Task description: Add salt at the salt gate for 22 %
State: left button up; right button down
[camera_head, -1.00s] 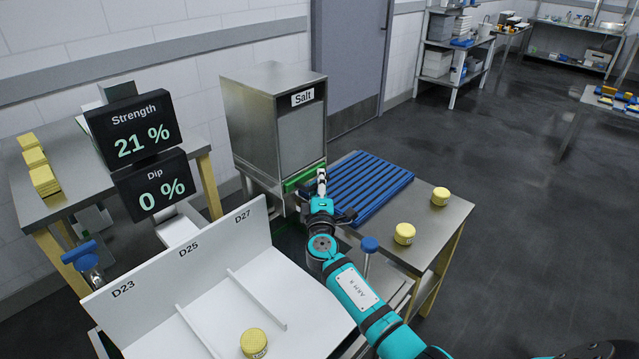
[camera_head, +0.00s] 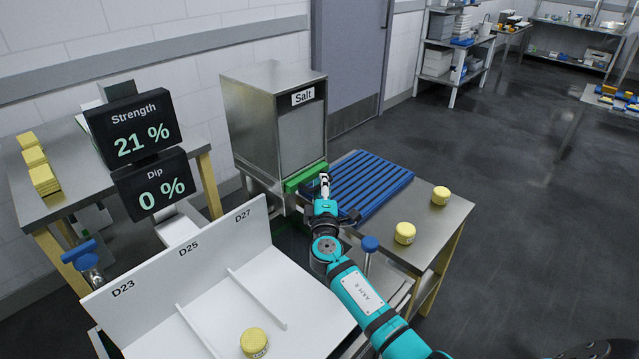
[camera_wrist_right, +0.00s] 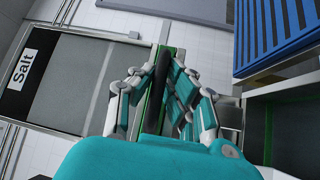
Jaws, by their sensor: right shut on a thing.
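The steel salt box (camera_head: 270,115) bears the label "Salt" and has a green gate (camera_head: 305,177) low on its front. The gate also shows as a green strip (camera_wrist_right: 148,105) between my fingers in the right wrist view. My right gripper (camera_head: 324,188) is at the gate's front end, its fingers shut on it. In the right wrist view my right gripper (camera_wrist_right: 160,80) has a finger on either side of the gate; a dark bar lies between them. The upper display (camera_head: 133,130) reads Strength 21 %. The lower display (camera_head: 154,186) reads Dip 0 %. My left gripper is not in view.
A blue slatted rack (camera_head: 365,185) lies on the steel table right of the gate. Yellow cheeses (camera_head: 404,233) stand near that table's front edge. A white divided tray (camera_head: 215,290) labelled D23, D25 and D27 is in front. A blue-topped post (camera_head: 370,244) stands beside my right arm.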

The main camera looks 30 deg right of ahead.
jog(key=s, duration=0.1)
jog(key=s+d, duration=0.1)
jog(key=s, duration=0.2)
jog(key=shift+s+d+r, duration=0.1)
jog(key=shift+s+d, duration=0.1)
jog(key=shift+d, duration=0.05)
jog(key=c, duration=1.3)
grip_release()
jog(key=shift+c, duration=0.2)
jog(key=v, duration=1.2)
